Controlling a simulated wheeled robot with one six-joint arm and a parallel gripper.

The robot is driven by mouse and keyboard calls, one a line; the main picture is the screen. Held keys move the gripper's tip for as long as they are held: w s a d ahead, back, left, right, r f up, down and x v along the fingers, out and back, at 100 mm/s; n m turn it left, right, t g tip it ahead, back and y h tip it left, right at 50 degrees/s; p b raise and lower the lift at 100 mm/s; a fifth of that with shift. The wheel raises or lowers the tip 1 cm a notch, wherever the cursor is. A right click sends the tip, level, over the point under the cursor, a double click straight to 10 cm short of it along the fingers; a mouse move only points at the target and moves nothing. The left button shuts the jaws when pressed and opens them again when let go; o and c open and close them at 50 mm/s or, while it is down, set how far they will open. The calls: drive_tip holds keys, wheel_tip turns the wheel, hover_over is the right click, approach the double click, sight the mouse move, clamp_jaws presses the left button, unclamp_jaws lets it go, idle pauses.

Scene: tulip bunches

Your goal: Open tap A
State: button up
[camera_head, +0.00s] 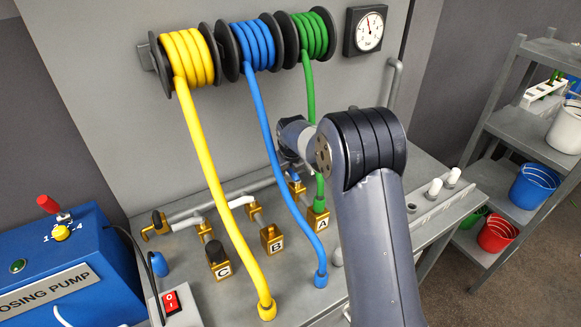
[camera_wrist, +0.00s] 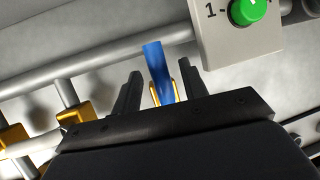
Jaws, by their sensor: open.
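Tap A is a brass valve (camera_head: 297,188) with a blue lever (camera_head: 293,175), on the grey pipe behind the brass block labelled A (camera_head: 318,221). The green hose (camera_head: 310,100) runs down to that block. In the wrist view the blue lever (camera_wrist: 158,72) points up between my gripper's two dark fingers (camera_wrist: 161,58). There is a gap on each side of it, and the jaws are open. Brass (camera_wrist: 181,92) shows at the lever's base. In the head view my arm hides most of the gripper, just above tap A.
Blocks B (camera_head: 272,238) and C (camera_head: 218,270) stand left of A. The blue hose (camera_head: 280,170) and yellow hose (camera_head: 220,195) hang close to the left. A white box with a green knob (camera_wrist: 247,11) is near the right finger. A blue dosing pump (camera_head: 70,265) is far left.

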drive_tip(key=b+v, duration=0.2)
drive_tip(key=v, duration=0.8)
drive_tip(key=shift+r, duration=0.35)
drive_tip(key=shift+s, duration=0.15)
drive_tip(key=p+x, duration=0.2)
drive_tip(key=x, duration=0.9)
drive_tip(key=shift+r, duration=0.1)
